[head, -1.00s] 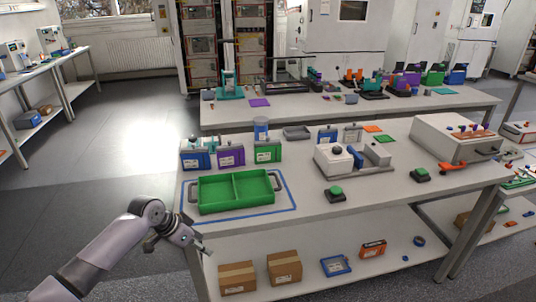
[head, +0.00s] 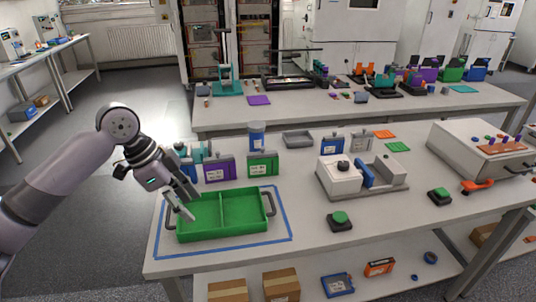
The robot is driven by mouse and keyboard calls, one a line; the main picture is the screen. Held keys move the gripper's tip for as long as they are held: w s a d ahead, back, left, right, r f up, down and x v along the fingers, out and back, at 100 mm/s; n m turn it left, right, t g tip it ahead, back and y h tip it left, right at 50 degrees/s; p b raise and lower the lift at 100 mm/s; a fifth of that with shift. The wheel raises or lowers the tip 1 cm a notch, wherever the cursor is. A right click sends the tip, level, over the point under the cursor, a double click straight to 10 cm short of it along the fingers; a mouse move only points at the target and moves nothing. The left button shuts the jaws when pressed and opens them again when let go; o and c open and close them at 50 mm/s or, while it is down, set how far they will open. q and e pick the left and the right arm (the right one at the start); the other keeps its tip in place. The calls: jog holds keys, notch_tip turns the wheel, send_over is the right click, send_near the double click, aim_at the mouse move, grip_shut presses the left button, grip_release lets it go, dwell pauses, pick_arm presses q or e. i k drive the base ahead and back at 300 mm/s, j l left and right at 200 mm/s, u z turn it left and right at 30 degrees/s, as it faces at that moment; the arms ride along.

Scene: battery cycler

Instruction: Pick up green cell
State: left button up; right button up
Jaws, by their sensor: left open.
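The green cell (head: 263,165) stands upright on the near table, behind the right half of the green tray (head: 222,237). It is a green block with a white label. A purple cell (head: 219,168) stands to its left. My left gripper (head: 187,202) is open and empty, pointing down over the left part of the green tray, to the left of and nearer than the green cell. It partly hides a blue cell (head: 187,168) at the far left of the row. My right gripper is not in view.
Two green buttons (head: 340,217) (head: 439,193) sit near the front. The table between tray and device is clear.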

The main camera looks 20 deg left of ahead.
aim_at(258, 166)
jog(key=i, duration=1.35)
